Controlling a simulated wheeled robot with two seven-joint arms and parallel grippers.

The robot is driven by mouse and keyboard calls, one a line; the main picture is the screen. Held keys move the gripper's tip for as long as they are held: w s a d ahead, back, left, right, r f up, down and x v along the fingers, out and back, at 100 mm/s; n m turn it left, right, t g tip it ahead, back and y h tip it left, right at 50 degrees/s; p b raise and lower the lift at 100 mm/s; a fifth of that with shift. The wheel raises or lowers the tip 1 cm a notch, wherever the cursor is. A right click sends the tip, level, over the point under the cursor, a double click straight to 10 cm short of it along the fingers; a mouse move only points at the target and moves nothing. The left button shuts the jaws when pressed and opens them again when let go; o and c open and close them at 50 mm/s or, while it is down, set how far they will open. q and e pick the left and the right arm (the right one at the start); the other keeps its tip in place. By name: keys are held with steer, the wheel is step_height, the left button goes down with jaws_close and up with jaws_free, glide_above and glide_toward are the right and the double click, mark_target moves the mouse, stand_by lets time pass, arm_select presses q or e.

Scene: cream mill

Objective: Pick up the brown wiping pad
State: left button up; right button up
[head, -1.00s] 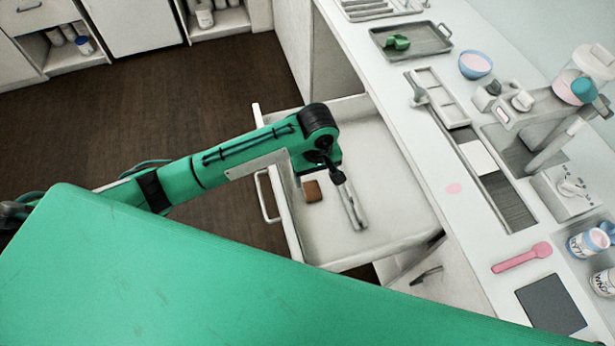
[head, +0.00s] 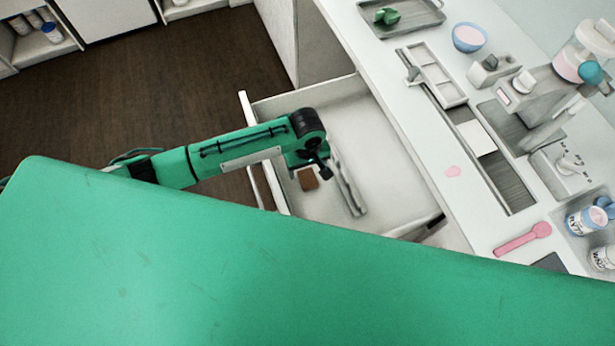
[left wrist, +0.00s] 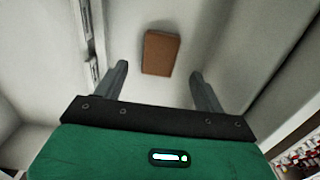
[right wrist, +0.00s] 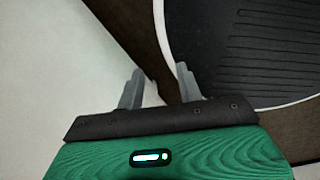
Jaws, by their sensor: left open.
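The brown wiping pad (head: 308,180) lies flat on the floor of the open white drawer (head: 385,150). In the left wrist view the pad (left wrist: 161,53) sits ahead of the fingertips, roughly centred between them and not touched. My right gripper (right wrist: 158,75) is open and empty, in view only in the right wrist view, away from the drawer.
The drawer walls stand around my left gripper. The counter holds a tray (head: 425,18), a pink spoon (head: 525,238) and a blue bowl (head: 469,37). A dark ribbed round surface (right wrist: 255,45) is near my right gripper.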

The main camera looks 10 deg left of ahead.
mark_target(308, 178)
arm_select(q)
steer(key=shift+s+d+f, duration=0.1)
steer(key=shift+f, duration=0.35)
step_height(308, 178, down, 4)
steer(key=shift+f+p, duration=0.1)
steer(key=shift+p, duration=0.45)
arm_select(e)
steer(key=shift+w+a+r, duration=0.4)
steer(key=shift+a+r, duration=0.25)
steer(key=shift+a, duration=0.15)
arm_select(q)
steer(key=shift+c, duration=0.2)
arm_select(e)
steer(key=shift+d, duration=0.1)
arm_select(q)
steer(key=c, duration=1)
arm_select(e)
steer(key=shift+s+d, duration=0.15)
steer(key=shift+d, duration=0.25)
